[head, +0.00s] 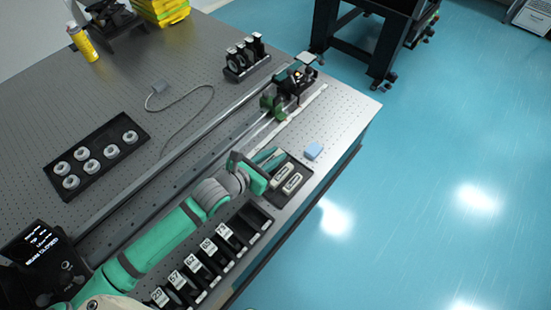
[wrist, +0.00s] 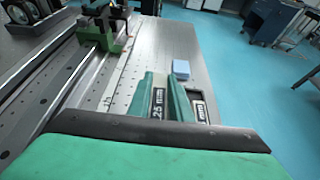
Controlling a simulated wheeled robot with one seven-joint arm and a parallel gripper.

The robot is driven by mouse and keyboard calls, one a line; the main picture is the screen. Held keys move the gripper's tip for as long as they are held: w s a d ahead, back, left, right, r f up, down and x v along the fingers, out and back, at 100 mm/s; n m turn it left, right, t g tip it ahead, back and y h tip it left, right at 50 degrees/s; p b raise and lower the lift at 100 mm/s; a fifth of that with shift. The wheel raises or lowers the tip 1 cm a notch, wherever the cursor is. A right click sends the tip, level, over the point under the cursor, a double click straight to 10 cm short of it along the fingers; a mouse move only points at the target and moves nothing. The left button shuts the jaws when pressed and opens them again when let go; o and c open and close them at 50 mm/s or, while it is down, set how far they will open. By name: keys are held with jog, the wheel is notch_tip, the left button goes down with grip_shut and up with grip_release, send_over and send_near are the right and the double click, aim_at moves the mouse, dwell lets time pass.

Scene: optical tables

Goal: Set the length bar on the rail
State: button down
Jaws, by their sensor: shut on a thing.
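My gripper (head: 268,163) is over a black tray near the right table edge. In the wrist view its two green fingers (wrist: 161,97) are shut on a length bar (wrist: 158,104) marked 25, which also shows in the head view (head: 282,171). The bar is in or just above the tray; I cannot tell which. A second labelled bar (head: 292,183) lies beside it, and in the wrist view it is right of the fingers (wrist: 199,108). The rail (wrist: 84,76) runs left of my gripper, with a green block (head: 271,106) and a dark fixture (head: 296,82) towards its far end.
A light blue block (head: 314,151) lies beyond the tray by the table edge. A rack of numbered slots (head: 207,252) is at the near edge. A mount rack (head: 245,57) stands farther back.

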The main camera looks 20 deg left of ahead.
jog(key=shift+w+f, duration=0.6)
jog(key=shift+f, duration=0.05)
jog(key=shift+w+a+f, duration=0.1)
jog(key=shift+w+f, duration=0.1)
jog(key=shift+f, duration=0.65)
jog(key=shift+w+f, duration=0.15)
jog(key=shift+f, duration=0.65)
jog(key=shift+f, duration=0.15)
jog(key=c, duration=1.6)
grip_release()
jog(key=shift+f, duration=0.1)
